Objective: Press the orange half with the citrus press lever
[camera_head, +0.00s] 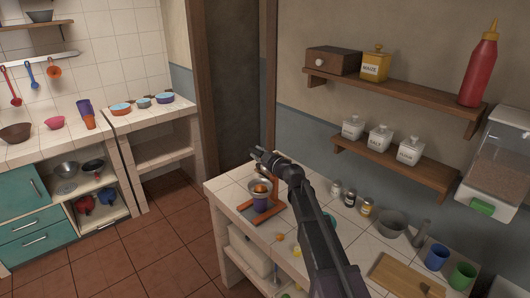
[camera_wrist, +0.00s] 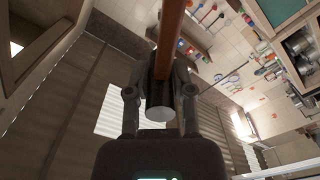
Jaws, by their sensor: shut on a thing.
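The citrus press (camera_head: 276,182), with a brown-orange column and base, stands on the tiled counter in the head view. My gripper (camera_head: 267,158) is at the top of the press, above the bowl. In the wrist view, my gripper (camera_wrist: 160,82) is shut on the dark grip of the lever (camera_wrist: 170,32), with a finger on each side. My gripper and arm hide part of the lever and press in the head view.
Jars (camera_head: 351,199), a grey pot (camera_head: 391,223), blue and green cups (camera_head: 437,257) and a cutting board (camera_head: 405,276) stand to the right on the counter. Wall shelves (camera_head: 395,168) hang at the right.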

